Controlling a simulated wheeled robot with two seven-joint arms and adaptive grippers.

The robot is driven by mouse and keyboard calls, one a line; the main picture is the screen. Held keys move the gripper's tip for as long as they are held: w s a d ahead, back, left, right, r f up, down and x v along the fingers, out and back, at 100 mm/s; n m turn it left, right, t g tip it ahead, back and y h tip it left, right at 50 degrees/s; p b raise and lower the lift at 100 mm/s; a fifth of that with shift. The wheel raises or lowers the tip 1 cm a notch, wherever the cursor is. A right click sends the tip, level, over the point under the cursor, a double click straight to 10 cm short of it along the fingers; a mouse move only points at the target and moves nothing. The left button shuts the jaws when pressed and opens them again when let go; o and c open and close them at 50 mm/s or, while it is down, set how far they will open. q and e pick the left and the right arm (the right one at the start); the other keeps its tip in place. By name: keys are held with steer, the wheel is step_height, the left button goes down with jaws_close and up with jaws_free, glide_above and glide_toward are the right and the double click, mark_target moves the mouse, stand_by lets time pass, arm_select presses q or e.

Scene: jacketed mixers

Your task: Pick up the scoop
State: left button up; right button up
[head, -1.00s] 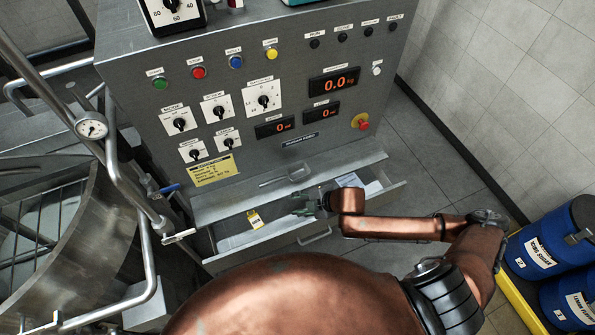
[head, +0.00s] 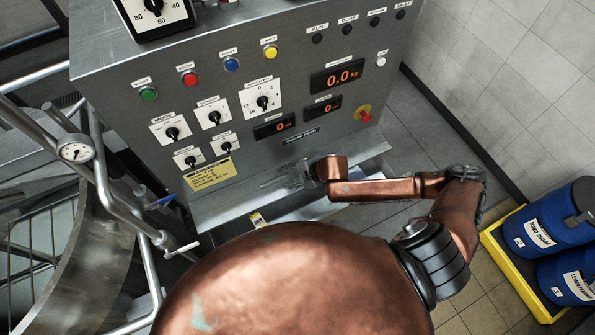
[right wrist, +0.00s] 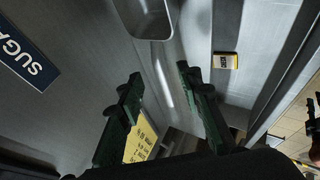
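The scoop (right wrist: 150,18) shows in the right wrist view as a grey metal bowl at the top, with a thin handle running down toward the gap between my fingers. My right gripper (right wrist: 158,75) is open, with its dark green fingers spread on either side of the handle's line. I see no contact with the handle.
A steel vessel with pipes and a gauge (head: 76,152) is at left. Blue drums (head: 550,225) stand on a yellow pallet at right.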

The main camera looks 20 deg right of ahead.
mark_target(281, 178)
steer(key=x, duration=0.2)
steer(key=shift+w+f, duration=0.2)
steer(key=shift+f, duration=0.1)
steer(key=shift+w+a+f, duration=0.1)
steer(key=shift+a+f, duration=0.15)
steer(key=shift+f, duration=0.1)
steer(key=c, duration=0.6)
jaws_close()
arm_select(q)
steer(key=shift+w+r, duration=0.4)
steer(key=shift+w, duration=0.45)
steer(key=shift+w, duration=0.15)
